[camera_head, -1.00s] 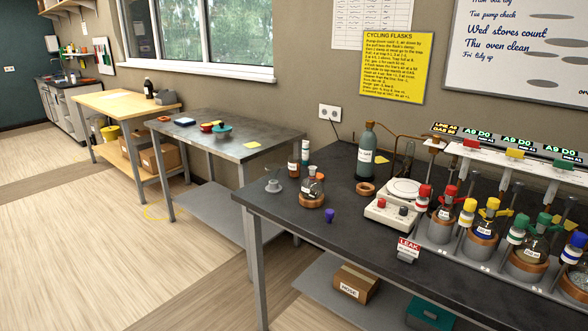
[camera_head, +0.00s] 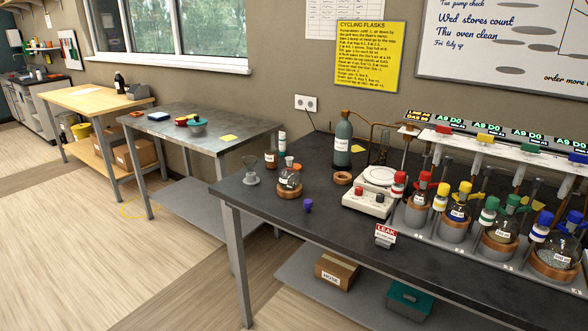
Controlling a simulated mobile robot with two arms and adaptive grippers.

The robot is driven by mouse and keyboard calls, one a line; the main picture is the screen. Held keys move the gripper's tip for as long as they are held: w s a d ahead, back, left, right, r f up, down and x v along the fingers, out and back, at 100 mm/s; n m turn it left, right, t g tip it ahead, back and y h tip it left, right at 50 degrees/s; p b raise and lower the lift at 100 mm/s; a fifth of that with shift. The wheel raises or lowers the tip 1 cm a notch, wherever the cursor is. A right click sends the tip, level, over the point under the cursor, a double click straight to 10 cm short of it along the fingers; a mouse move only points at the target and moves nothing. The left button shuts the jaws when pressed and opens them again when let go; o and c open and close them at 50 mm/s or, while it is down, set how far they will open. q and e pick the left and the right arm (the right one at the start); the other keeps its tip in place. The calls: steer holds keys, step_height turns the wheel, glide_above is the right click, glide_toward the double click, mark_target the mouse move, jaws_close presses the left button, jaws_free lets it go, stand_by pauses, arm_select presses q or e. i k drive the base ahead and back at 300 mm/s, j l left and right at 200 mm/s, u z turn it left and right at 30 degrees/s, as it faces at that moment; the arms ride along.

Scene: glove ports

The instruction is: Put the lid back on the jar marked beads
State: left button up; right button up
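I cannot make out any jar marked beads; no label that I can read says so. On the grey metal table stands a small grey pot with a teal top (camera_head: 197,126), beside small red and yellow items (camera_head: 182,121). These are too small to tell whether any is a jar or a loose lid. A purple stopper (camera_head: 308,205) lies on the dark bench (camera_head: 330,235), near a round flask (camera_head: 290,178) in a cork ring. Neither of my grippers is in view.
Several flasks with coloured caps stand in a rack (camera_head: 425,222) on the bench's right, beside a white hotplate (camera_head: 370,200) and a leak sign (camera_head: 385,234). A wooden bench (camera_head: 90,97) is farther left. Open floor (camera_head: 90,250) lies in front of the grey table.

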mark_target(271, 156)
steer(key=i+j+z, duration=0.15)
steer(key=j, duration=0.25)
steer(key=i+j+z, duration=0.15)
steer(key=j, duration=0.3)
steer(key=i+j+z, duration=0.15)
steer(key=i+j, duration=0.15)
steer(key=j, duration=0.15)
steer(key=i+j+z, duration=0.15)
steer(key=j, duration=0.3)
steer(key=i+j+z, duration=0.2)
steer(key=j, duration=0.25)
steer(key=j+z, duration=0.15)
steer(key=j, duration=0.35)
